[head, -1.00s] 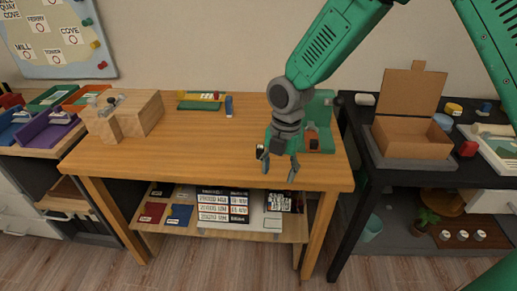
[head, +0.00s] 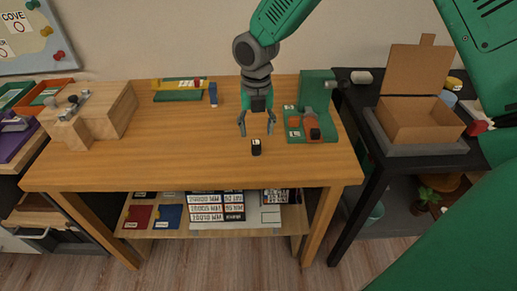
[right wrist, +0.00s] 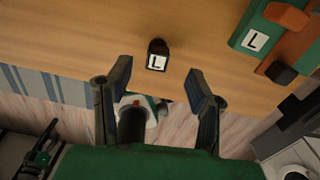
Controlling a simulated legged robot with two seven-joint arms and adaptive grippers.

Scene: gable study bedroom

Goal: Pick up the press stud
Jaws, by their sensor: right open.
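The press stud, a small black block with a white label (head: 256,147), stands on the wooden table near its front edge. In the right wrist view the stud (right wrist: 157,47) shows its label with a black L, in the gap ahead of the fingertips. My right gripper (head: 256,130) is open and empty, pointing down just behind the stud in the head view. Its two dark fingers (right wrist: 158,74) are spread wide in the right wrist view, one to each side of the stud's line. I see no contact with the stud. My left gripper is not in view.
A green press (head: 318,92) with an orange part stands right of the gripper. A wooden block fixture (head: 105,112) is at the table's left, a green-yellow tray (head: 178,95) and blue piece (head: 213,94) at the back. An open cardboard box (head: 420,118) is on the black table.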

